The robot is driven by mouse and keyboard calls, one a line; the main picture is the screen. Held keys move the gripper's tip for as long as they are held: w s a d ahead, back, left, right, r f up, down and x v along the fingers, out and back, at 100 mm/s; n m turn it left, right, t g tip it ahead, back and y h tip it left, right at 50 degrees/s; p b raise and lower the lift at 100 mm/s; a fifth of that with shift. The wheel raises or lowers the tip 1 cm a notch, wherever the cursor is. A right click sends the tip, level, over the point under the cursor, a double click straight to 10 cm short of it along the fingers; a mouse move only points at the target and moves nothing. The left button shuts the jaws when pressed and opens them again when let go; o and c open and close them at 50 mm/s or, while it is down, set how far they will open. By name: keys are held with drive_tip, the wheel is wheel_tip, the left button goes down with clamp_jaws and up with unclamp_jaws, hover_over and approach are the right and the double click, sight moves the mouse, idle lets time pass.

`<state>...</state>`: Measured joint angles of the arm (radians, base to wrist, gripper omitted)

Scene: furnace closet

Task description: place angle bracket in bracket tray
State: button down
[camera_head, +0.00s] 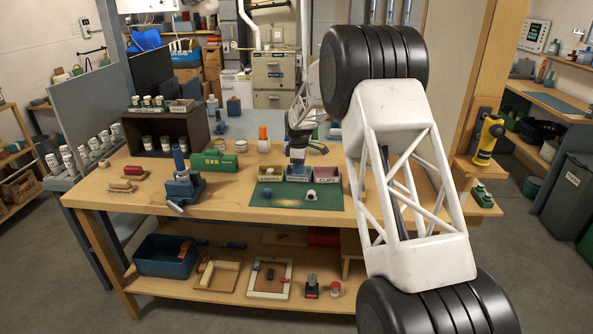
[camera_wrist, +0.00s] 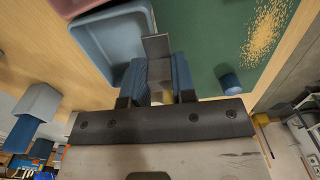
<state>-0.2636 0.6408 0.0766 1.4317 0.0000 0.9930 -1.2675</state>
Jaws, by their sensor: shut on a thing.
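My gripper (camera_wrist: 157,82) has blue finger pads shut on a grey metal angle bracket (camera_wrist: 157,47), which sticks out past the fingertips. In the head view my gripper (camera_head: 298,156) hangs over the row of small trays, and the bracket cannot be made out. A blue-grey tray (camera_head: 298,178) is the middle one of the row. In the wrist view this tray (camera_wrist: 112,38) lies left of the bracket, whose end appears beside its right rim. The labels are too small to read surely, so I cannot tell which is the bracket tray.
An olive tray (camera_head: 261,172) and a mauve tray (camera_head: 330,178) flank the middle one. In front lies a green mat (camera_head: 330,202) with sawdust, a small blue cylinder (camera_wrist: 229,84) and a white one (camera_head: 311,195). A blue vise (camera_head: 180,188) and green box (camera_head: 213,161) stand left.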

drive_tip(key=shift+w+a+f, duration=0.1)
drive_tip(key=shift+w+a, duration=0.1)
drive_tip(key=shift+w, duration=0.55)
drive_tip(key=shift+w+a+f, duration=0.1)
drive_tip(key=shift+w+a, duration=0.1)
drive_tip(key=shift+w, duration=0.55)
drive_tip(key=shift+w+a, duration=0.2)
drive_tip(key=shift+w, duration=0.55)
drive_tip(key=shift+f, duration=1.75)
drive_tip(key=shift+f, duration=0.1)
drive_tip(key=c, duration=0.9)
unclamp_jaws()
drive_tip(key=shift+c, duration=0.2)
wheel_tip(320, 180, up, 12)
